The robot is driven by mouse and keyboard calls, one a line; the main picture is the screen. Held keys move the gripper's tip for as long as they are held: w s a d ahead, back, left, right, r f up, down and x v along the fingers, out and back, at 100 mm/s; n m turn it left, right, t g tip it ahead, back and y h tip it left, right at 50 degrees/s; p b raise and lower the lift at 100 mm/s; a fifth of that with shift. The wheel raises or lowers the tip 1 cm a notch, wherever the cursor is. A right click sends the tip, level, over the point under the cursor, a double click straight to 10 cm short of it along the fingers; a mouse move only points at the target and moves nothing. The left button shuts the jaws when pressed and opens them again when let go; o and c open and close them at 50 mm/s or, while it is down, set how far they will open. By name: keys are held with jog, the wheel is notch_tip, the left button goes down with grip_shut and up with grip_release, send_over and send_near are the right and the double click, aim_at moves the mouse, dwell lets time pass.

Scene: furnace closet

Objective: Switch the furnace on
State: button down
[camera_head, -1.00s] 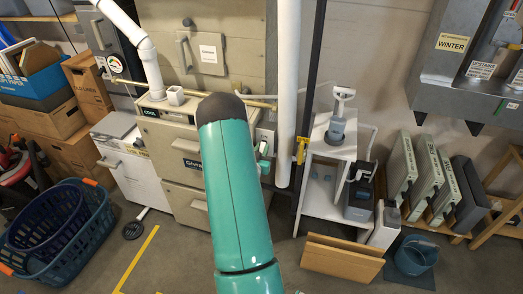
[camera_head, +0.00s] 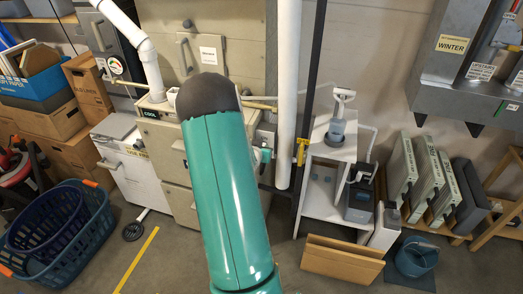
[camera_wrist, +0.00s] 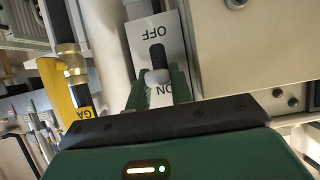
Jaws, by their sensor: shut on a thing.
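The furnace (camera_head: 180,203) is a beige cabinet behind my teal arm in the head view, which hides much of its front. A pale switch knob (camera_wrist: 157,77) sits at the ON end of the slot, near the lower part of the picture. My gripper (camera_wrist: 158,88) has its green fingers on both sides of the knob and is shut on it. In the head view my gripper (camera_head: 264,156) shows only partly, right of the furnace.
A pipe with a brass fitting and yellow gas handle (camera_wrist: 55,95) stands beside the switch plate. A white vertical pipe (camera_head: 288,100) rises right of the furnace. Blue baskets (camera_head: 62,235) stand on the floor at left; a wooden panel (camera_head: 342,262) leans at centre right.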

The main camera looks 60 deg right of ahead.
jog(key=y, duration=0.1)
jog(key=r+y, duration=0.1)
jog(key=shift+w+d+y, duration=0.1)
jog(key=shift+d+y, duration=0.05)
jog(key=shift+y, duration=0.25)
jog(key=shift+d+r+g+y, duration=0.15)
jog(key=shift+r+g+y, duration=0.1)
jog(key=shift+y, duration=0.65)
jog(key=shift+d+r+g+y, duration=0.15)
jog(key=shift+r+g+y, duration=0.1)
jog(key=shift+y, duration=0.65)
jog(key=c, duration=1.5)
grip_release()
jog(key=v, duration=1.3)
jog(key=shift+r, duration=0.4)
jog(key=shift+a, duration=0.1)
